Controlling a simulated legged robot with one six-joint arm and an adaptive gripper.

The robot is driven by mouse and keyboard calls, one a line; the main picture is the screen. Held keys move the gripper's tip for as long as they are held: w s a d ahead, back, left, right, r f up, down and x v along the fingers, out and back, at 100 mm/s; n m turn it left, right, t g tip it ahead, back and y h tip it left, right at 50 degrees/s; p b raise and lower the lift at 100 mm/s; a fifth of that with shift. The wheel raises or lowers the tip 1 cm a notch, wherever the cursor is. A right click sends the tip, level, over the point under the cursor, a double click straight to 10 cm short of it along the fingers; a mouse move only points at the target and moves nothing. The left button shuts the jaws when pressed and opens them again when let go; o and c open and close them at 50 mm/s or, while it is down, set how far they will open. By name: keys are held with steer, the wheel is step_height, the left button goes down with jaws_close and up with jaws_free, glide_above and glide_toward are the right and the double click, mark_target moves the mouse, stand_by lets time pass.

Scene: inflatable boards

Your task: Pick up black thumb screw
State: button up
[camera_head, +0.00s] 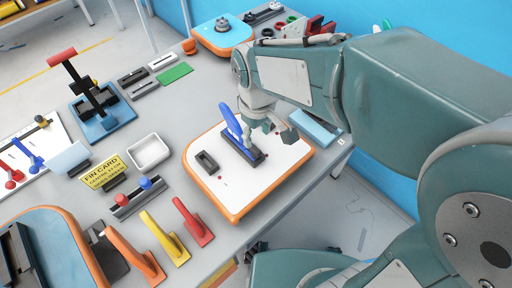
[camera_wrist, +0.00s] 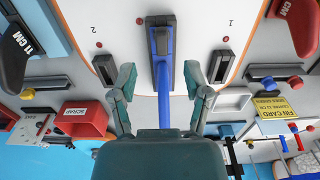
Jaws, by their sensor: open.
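A blue fin (camera_head: 232,124) stands in a long black base (camera_head: 243,150) on the white board (camera_head: 222,190) with an orange edge. My gripper (camera_head: 267,130) is open over this board, close to the blue fin. In the wrist view its two fingers lie apart, one on each side of the blue fin (camera_wrist: 164,80), with nothing visibly held. The fin's black base (camera_wrist: 160,22) also shows there. I cannot pick out the black thumb screw with certainty; it may be too small or hidden by my gripper. A small dark block (camera_head: 206,161) lies on the board left of the fin.
Left of the board are a white tray (camera_head: 148,152), a yellow fin card (camera_head: 102,174), and yellow (camera_head: 164,238) and red (camera_head: 192,222) upright fins. A red scrap bin (camera_wrist: 84,120) shows in the wrist view. A black stand with a red handle (camera_head: 95,97) is farther left.

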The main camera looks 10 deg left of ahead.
mark_target(255, 149)
steer(key=f, duration=0.6)
steer(key=shift+a+f, duration=0.2)
steer(key=shift+f, duration=0.1)
jaws_close()
